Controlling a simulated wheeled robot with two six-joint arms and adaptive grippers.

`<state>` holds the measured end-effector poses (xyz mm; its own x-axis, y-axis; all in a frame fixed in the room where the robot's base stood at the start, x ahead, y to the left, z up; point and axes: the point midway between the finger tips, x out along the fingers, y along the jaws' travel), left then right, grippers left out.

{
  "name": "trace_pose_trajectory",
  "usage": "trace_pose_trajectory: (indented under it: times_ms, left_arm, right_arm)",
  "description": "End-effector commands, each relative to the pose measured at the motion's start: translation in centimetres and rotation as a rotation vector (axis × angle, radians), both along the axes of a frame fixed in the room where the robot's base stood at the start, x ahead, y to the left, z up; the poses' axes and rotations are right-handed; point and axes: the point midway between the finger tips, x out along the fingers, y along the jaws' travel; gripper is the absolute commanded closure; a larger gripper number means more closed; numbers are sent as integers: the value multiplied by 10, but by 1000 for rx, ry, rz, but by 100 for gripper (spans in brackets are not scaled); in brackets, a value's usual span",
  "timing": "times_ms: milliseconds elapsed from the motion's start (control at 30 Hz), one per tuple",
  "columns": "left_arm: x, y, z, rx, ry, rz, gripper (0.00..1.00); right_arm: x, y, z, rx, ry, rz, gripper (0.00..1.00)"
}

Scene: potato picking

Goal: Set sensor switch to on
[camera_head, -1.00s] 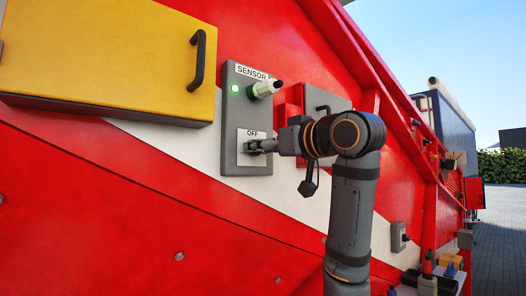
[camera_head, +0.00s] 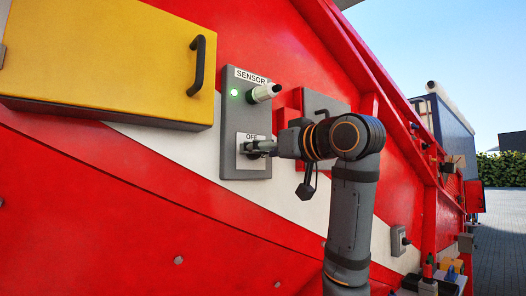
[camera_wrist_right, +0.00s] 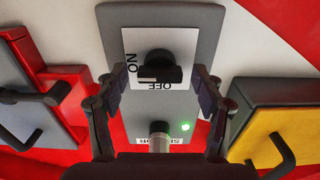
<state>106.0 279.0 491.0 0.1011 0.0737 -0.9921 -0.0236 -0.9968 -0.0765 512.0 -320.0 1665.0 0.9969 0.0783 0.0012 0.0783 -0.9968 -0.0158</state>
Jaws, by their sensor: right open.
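The grey sensor panel (camera_head: 233,160) is on the red machine wall, with a SENSOR label and a lit green lamp (camera_head: 234,93). Its switch is a black knob (camera_wrist_right: 160,68) on a white plate (camera_wrist_right: 180,42) marked ON and OFF in the wrist view. In the head view the gripper partly hides the plate. My right gripper (camera_head: 258,148) is at the panel's lower part; in the wrist view its open fingers (camera_wrist_right: 158,90) stand on either side of the knob, with gaps showing. I cannot tell the knob's exact setting. My left gripper is out of view.
A yellow box (camera_head: 110,60) with a black handle juts out left of the panel. A light plug-like part (camera_head: 265,92) sticks out above the switch. A grey box with a handle (camera_head: 322,104) and red housing stand close on the right.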

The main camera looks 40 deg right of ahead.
Motion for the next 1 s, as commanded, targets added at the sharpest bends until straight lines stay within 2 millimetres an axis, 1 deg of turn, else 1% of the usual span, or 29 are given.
trace_pose_trajectory:
  times_ms: [167,267,367,500,600,700,833,1000]
  left_arm:
    - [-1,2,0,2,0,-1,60]
    - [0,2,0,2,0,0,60]
    - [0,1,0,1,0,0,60]
    - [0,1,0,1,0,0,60]
    - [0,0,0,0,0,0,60]
    - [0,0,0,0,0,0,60]
    - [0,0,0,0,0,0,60]
    - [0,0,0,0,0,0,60]
  right_arm:
    - [-2,0,0,-1,0,0,32]
    - [-14,-2,1,-2,-3,-3,32]
    - [-36,-4,1,-3,-4,-4,32]
    - [-72,-7,1,-3,-4,-5,32]
    - [-93,-9,1,-2,-4,-5,32]
    - [-109,-9,1,-1,-3,-3,32]
    - [-119,-10,0,-1,0,-2,32]
    - [-121,-10,0,0,0,0,32]
